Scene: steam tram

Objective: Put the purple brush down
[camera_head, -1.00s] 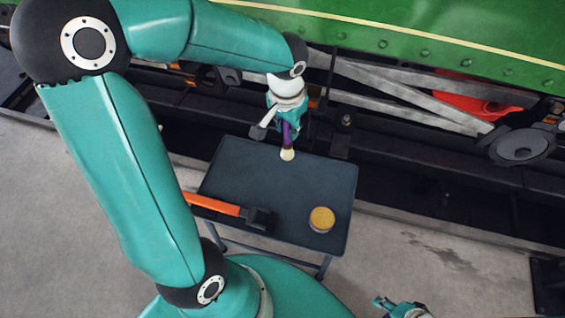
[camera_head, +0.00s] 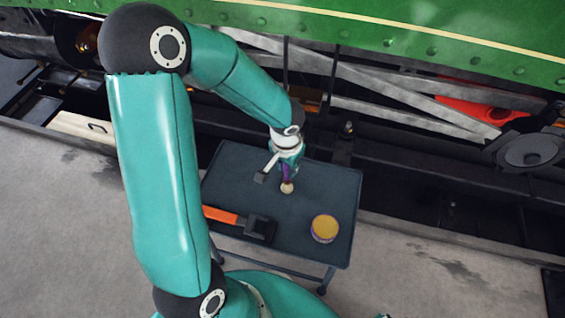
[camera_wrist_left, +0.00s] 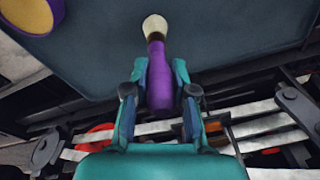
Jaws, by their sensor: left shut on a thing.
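The purple brush (camera_wrist_left: 159,80) has a purple handle and a pale, rounded bristle head. My left gripper (camera_wrist_left: 156,75) is shut on its handle, with one finger on each side. In the head view the brush (camera_head: 287,178) points down from my left gripper (camera_head: 286,168), over the back part of the dark tray table (camera_head: 315,182). I cannot tell whether the bristles touch the tabletop. My right gripper is hardly in the head view; only a tiny teal bit shows at the bottom edge.
A round tin with a yellow top (camera_head: 324,228) stands at the table's front right. The table's right middle is bare.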

